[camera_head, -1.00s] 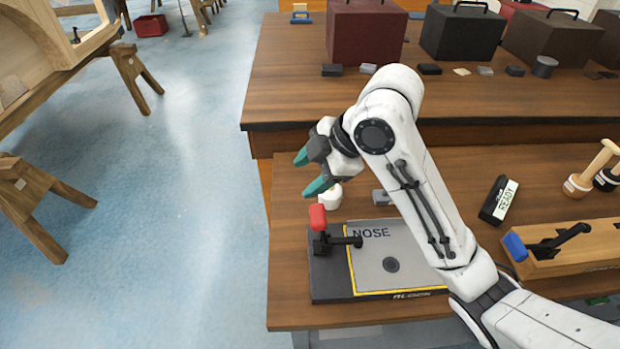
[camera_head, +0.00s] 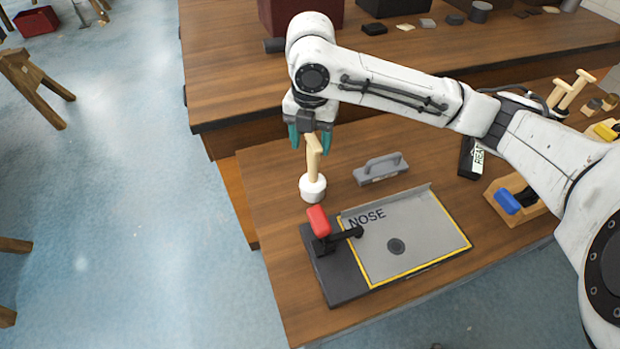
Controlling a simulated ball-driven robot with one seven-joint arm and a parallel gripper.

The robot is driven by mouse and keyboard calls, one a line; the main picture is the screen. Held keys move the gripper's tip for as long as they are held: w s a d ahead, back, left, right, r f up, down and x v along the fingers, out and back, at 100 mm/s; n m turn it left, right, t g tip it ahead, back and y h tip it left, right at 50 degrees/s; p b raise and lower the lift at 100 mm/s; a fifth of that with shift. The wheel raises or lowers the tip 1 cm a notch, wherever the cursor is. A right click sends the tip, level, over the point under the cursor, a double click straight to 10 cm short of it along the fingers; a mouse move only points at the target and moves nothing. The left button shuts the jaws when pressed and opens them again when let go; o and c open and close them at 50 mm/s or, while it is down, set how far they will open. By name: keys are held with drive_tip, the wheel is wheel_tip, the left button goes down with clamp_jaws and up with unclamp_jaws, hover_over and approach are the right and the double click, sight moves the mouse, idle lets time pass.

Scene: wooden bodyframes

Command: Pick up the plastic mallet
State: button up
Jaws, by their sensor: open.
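The plastic mallet (camera_head: 313,187) stands on its white head near the left edge of the near wooden bench. Its pale wooden handle points up. My gripper (camera_head: 309,142) hangs pointing down over the handle. Its two teal fingers are open, one to each side of the handle's upper end in the picture. Whether either finger touches the handle I cannot tell.
A grey plate marked NOSE (camera_head: 430,235) with a red-handled clamp (camera_head: 318,220) lies just in front of the mallet. A grey handled block (camera_head: 381,168) is to its right. A higher bench (camera_head: 230,85) stands behind. More mallets (camera_head: 570,90) stand far right.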

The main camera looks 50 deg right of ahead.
sight(313, 159)
drive_tip(key=shift+s+d+f+p, duration=0.1)
drive_tip(key=shift+f+p, duration=0.1)
drive_tip(key=shift+f, duration=1.35)
drive_tip(key=shift+s+d+f+p, duration=0.1)
drive_tip(key=shift+f+p, duration=0.05)
drive_tip(key=shift+f, duration=1.4)
clamp_jaws()
drive_tip(key=shift+r, duration=0.1)
